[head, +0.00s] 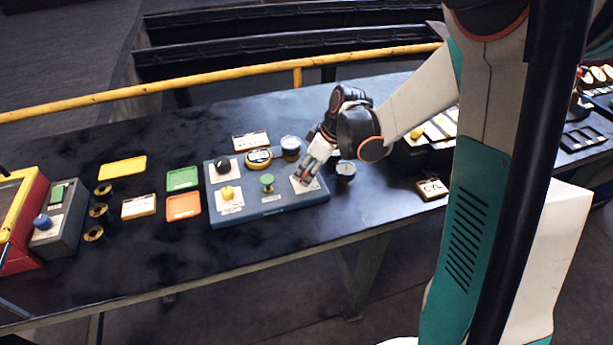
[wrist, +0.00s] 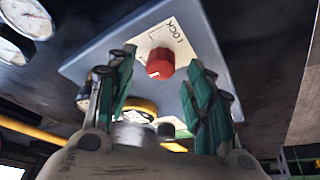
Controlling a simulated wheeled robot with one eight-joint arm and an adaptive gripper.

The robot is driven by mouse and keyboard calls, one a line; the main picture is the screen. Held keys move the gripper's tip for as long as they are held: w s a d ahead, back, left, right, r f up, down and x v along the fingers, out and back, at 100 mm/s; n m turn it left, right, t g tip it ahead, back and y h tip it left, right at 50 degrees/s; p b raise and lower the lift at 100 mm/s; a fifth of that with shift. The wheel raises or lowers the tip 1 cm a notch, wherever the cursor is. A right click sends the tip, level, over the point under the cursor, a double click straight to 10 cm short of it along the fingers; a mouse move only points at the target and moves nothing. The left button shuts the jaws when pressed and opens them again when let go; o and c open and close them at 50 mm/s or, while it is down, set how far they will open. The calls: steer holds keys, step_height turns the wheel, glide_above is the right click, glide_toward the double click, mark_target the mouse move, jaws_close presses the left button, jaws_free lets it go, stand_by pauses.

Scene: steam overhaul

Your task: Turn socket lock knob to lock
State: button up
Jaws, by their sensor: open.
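The red socket lock knob (wrist: 160,62) sits on a pale plate marked LOCK (wrist: 180,42) at one end of a blue-grey panel (wrist: 210,50). A short white mark shows on the knob's lower left in the wrist view; the word LOCK is at the plate's upper right. My gripper (wrist: 160,92) is open, with green fingers on either side of the knob and gaps on both sides. In the head view my gripper (head: 308,170) reaches down over the panel's (head: 270,212) right end and mostly hides the knob there.
The panel also carries a black knob (head: 222,166), a yellow knob (head: 228,193) and a green knob (head: 267,181). Round gauges (head: 291,144) stand behind it, and one (head: 345,170) beside its right end. Green and orange trays (head: 183,206) lie left. The table front is clear.

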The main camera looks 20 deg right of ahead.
steer(key=shift+x, duration=1.1)
steer(key=c, duration=1.1)
steer(key=shift+o, duration=0.2)
